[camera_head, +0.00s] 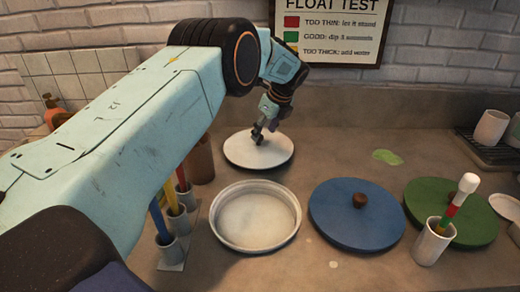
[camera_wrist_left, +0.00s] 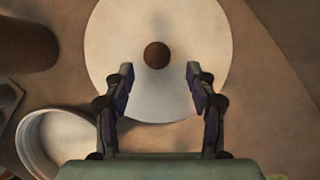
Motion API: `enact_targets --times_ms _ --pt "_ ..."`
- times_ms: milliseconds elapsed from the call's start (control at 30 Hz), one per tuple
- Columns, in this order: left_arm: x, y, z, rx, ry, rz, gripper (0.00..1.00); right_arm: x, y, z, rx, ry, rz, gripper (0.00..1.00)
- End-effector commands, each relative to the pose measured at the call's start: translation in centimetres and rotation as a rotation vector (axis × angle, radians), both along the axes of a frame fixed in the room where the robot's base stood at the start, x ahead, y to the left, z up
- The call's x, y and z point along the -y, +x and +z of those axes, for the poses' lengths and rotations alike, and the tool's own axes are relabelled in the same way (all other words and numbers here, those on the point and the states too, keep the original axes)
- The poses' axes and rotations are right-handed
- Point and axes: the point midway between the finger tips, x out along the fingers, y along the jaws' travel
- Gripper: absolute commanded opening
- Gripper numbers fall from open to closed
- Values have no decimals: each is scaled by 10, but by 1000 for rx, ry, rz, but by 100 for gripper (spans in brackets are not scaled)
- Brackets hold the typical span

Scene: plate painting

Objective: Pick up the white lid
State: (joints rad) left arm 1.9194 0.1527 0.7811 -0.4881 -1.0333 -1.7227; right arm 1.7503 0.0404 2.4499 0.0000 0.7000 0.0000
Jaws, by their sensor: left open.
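The white lid (camera_head: 273,155) is a round disc lying flat on the counter behind the white dish (camera_head: 257,216). In the left wrist view the white lid (camera_wrist_left: 160,95) shows a round brown knob (camera_wrist_left: 157,55) at its middle. My left gripper (camera_head: 262,137) is over the lid, pointing down, and hides the knob in the head view. In the left wrist view the left gripper (camera_wrist_left: 158,75) is open, with its fingers apart on either side of the knob's line and nothing between them. My right gripper is not in view.
A blue lid (camera_head: 335,222) and a green lid (camera_head: 480,228) lie to the right. A white cup with a brush (camera_head: 431,246) stands before the green lid. Brush holders (camera_head: 172,250) and a brown cup (camera_head: 203,160) stand at left. A green splash (camera_head: 387,157) marks the open counter.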

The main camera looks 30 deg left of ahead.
Motion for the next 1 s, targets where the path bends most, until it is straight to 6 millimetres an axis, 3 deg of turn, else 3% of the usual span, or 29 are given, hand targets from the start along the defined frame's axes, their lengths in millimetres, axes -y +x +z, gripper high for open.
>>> enact_targets --times_ms 200,567,1000 --pt "-19 5 -29 -2 1 2 56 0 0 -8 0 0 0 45" --pt "-22 6 -35 -1 0 1 56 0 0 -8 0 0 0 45" --pt "-22 5 -36 -2 -1 2 19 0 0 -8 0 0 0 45"
